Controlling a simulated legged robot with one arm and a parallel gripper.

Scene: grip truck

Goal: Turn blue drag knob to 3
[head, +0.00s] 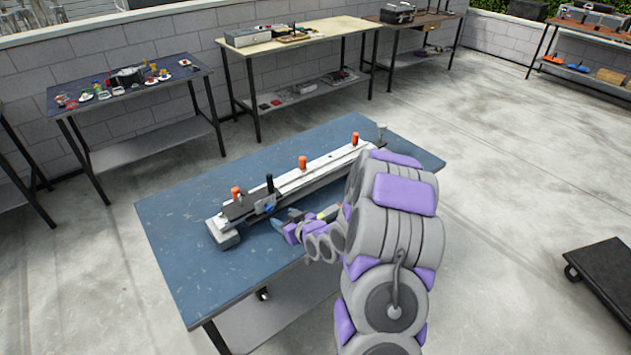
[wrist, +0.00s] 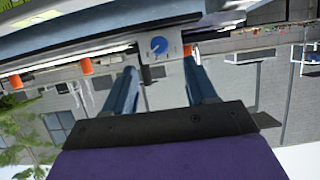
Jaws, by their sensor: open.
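The blue drag knob (wrist: 158,45) is a small round knob on a pale plate, with small marks around it that are too small to read. It also shows in the head view (head: 270,209) near the left end of the long grey and white device (head: 310,176). A white line shows on the knob, but I cannot tell which number it points to. My gripper (wrist: 160,66) is open and empty, its two fingers on either side of the knob in the wrist view and apart from it. In the head view my gripper (head: 280,222) is close in front of the knob plate.
The device lies on a blue table (head: 180,235). Orange handles (head: 302,162) and a black handle (head: 269,183) stand up from it. Bare tabletop lies left of it. Other tables stand along the back wall; a dark cart (head: 605,275) is at right.

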